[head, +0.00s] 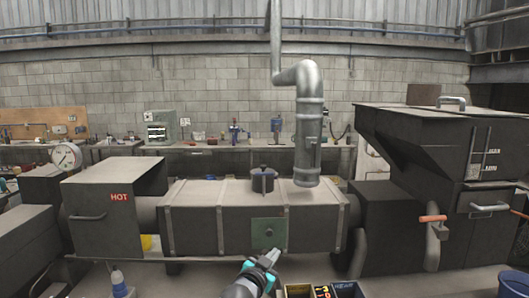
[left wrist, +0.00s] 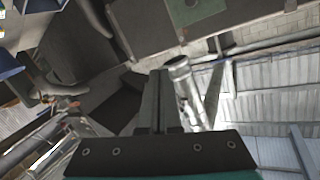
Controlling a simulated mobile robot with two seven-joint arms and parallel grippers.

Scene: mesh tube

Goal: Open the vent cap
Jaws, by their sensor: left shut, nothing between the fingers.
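A short dark vent cap (head: 263,180) with a small knob on top stands on the upper face of a long grey mesh tube housing (head: 190,205). It looks seated and upright. My left gripper (head: 274,256) is shut and empty. In the head view it is low, in front of the housing, just below a green panel (head: 268,232) and well below the cap. In the left wrist view the shut fingers (left wrist: 159,85) point up the picture, and the green panel (left wrist: 203,10) shows at the top. I cannot make out the cap clearly there. My right gripper is not in view.
A metal duct (head: 308,130) hangs down just right of the cap, its open end near the housing top. A box marked HOT (head: 115,200) is at the left, a dark hopper (head: 430,150) at the right. Small bins (head: 322,291) sit at the bottom. The housing top left of the cap is clear.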

